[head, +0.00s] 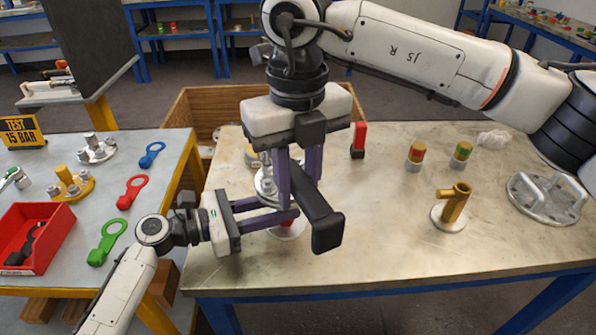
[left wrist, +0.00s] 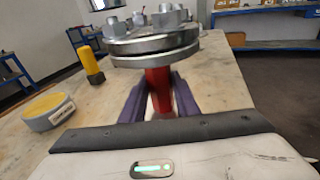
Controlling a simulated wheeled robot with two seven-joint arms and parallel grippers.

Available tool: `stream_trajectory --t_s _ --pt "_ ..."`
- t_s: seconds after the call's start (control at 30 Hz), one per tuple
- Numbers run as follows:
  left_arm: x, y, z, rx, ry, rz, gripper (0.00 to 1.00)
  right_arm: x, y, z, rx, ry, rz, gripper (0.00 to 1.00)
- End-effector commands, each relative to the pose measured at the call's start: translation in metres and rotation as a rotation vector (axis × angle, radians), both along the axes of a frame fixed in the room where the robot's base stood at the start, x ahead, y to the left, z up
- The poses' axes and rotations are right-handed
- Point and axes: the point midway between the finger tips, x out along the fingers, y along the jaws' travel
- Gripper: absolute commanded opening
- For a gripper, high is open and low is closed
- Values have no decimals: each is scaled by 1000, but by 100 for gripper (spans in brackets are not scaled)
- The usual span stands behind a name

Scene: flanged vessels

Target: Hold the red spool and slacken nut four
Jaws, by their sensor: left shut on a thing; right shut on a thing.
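The red spool (left wrist: 158,90) stands under a pair of stacked grey flanges (left wrist: 150,50) in the left wrist view, with nuts (left wrist: 140,20) on top. My left gripper (left wrist: 158,98) is shut on the spool, a purple finger on each side. In the head view my left gripper (head: 288,206) reaches in from the left, and the flanges (head: 266,188) are mostly hidden behind my right gripper. My right gripper (head: 299,190) points down over the vessel and is shut on a black tool (head: 324,222). Which nut is number four, and whether the tool touches it, I cannot tell.
A brass fitting (head: 455,203), two small capped pieces and a handled flange (head: 545,198) stand to the right. The front right tabletop is clear.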

Motion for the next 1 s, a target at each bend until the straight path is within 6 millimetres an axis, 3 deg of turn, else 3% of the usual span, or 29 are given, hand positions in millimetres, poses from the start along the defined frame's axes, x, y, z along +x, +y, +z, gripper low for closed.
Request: stream_trajectory --t_s 0.43,1.0 --pt "1 1 0 0 2 3 10 -1 0 0 2 -3 1 0" --pt "1 1 0 0 2 3 10 0 0 -19 2 -4 1 0"
